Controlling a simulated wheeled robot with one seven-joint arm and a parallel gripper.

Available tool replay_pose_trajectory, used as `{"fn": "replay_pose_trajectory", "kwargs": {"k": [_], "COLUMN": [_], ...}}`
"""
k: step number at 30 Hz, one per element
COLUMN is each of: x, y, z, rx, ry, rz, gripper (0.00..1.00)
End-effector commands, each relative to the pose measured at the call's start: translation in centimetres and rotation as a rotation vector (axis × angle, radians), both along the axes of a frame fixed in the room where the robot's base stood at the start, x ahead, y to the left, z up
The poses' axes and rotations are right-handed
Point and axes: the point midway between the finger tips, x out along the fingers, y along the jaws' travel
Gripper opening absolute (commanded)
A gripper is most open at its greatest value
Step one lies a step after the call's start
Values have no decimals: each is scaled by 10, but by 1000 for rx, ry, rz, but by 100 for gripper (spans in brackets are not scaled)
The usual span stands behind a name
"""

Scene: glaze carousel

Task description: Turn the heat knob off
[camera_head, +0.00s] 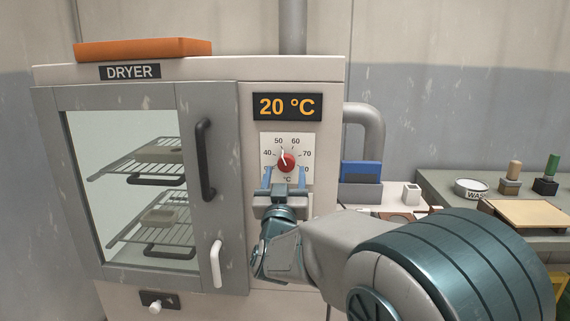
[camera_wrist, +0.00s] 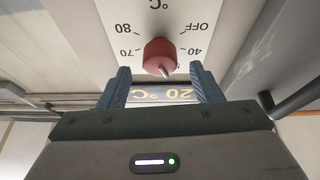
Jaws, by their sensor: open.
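The red heat knob (camera_head: 286,161) sits on a white dial plate on the dryer's front, and it also shows in the wrist view (camera_wrist: 158,54). Its white pointer leans up and slightly left in the head view, near the 50 mark. My gripper (camera_head: 284,179) is open just below the knob, its two blue fingers apart. In the wrist view, which shows the dial upside down, the fingertips (camera_wrist: 161,71) stand either side of the knob's near edge, with nothing held. My gripper hides the OFF mark in the head view; the wrist view shows it. The display (camera_head: 287,107) reads 20 °C.
The dryer door (camera_head: 222,120) is shut, with a black handle (camera_head: 205,160) and a white latch lever (camera_head: 216,263) left of my gripper. Racks show behind its glass. An orange slab (camera_head: 143,49) lies on top. A bench with small items stands at the right.

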Motion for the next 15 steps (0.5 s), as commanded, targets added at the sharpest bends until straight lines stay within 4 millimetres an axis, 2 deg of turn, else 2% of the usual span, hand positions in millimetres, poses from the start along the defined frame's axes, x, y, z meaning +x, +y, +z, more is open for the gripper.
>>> {"fn": "replay_pose_trajectory", "kwargs": {"k": [1,6,15], "x": [9,30,40], "y": [0,-1,-2], "z": [4,12,16], "rx": [-1,0,0], "ry": [-1,-1,1], "rz": [0,1,1], "gripper": [59,59,59]}}
